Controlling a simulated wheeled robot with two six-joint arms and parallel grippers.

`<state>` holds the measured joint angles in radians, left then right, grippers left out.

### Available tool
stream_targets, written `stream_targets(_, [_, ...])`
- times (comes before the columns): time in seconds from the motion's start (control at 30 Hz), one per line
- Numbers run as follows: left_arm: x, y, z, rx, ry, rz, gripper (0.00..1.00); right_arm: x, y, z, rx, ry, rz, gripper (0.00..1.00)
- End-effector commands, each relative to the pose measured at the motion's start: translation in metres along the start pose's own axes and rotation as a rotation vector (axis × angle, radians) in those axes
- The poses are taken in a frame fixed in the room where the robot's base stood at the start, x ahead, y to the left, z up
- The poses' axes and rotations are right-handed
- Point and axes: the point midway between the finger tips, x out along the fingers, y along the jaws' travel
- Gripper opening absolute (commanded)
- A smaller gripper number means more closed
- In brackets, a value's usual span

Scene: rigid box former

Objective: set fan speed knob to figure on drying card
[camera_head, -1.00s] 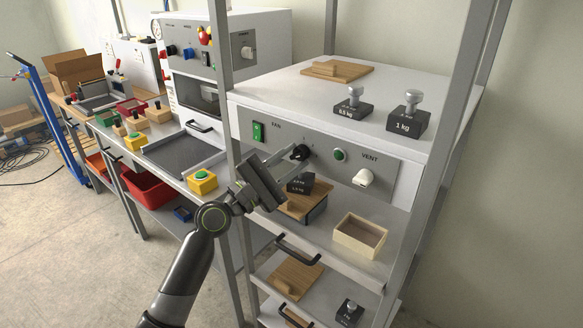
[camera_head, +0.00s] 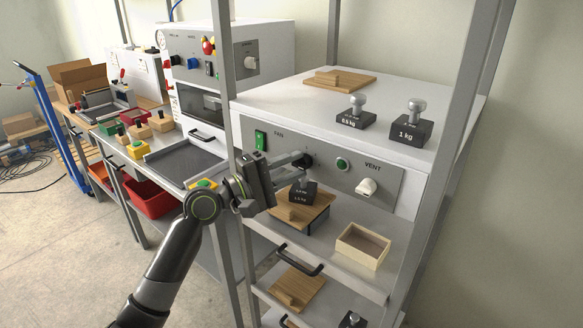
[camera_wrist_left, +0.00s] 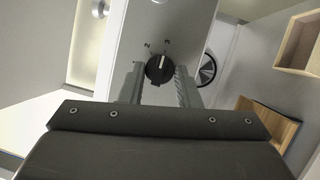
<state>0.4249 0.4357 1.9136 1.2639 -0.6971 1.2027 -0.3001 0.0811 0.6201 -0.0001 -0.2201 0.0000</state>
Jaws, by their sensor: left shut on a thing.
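The black fan speed knob (camera_head: 309,161) is on the grey front panel (camera_head: 327,178) of the white cabinet, right of the FAN label. My left gripper (camera_head: 302,161) reaches it from the left and is shut on it. In the left wrist view the knob (camera_wrist_left: 159,69) sits between the two fingers, its white pointer line toward the top of the picture. The fingers partly hide the knob in the head view. I cannot pick out the drying card. My right gripper is not in view.
A green switch (camera_head: 260,141), a green button (camera_head: 342,164) and a white VENT knob (camera_head: 367,187) share the panel. Below stand a dark weight (camera_head: 303,194) on a wooden board and an open wooden box (camera_head: 363,246). A grey post (camera_head: 455,130) rises at the right.

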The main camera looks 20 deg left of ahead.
Motion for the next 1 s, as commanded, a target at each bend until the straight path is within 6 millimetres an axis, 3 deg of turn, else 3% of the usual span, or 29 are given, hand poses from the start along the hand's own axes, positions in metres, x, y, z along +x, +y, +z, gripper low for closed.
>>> stream_targets(0.37, [-0.0001, -0.0004, -0.0001, 0.008, 0.000, -0.003, 0.07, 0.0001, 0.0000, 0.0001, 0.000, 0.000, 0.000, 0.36])
stream_targets(0.4, [-0.0001, -0.0004, -0.0001, 0.008, 0.000, -0.003, 0.32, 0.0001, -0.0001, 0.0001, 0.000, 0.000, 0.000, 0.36])
stream_targets(0.57, [-0.0001, -0.0003, -0.0001, 0.007, 0.000, -0.002, 0.51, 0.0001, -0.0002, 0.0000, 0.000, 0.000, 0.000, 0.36])
stream_targets(1.0, [0.0011, -0.0019, -0.0006, 0.005, 0.002, -0.002, 0.51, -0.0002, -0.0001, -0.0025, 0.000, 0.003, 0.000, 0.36])
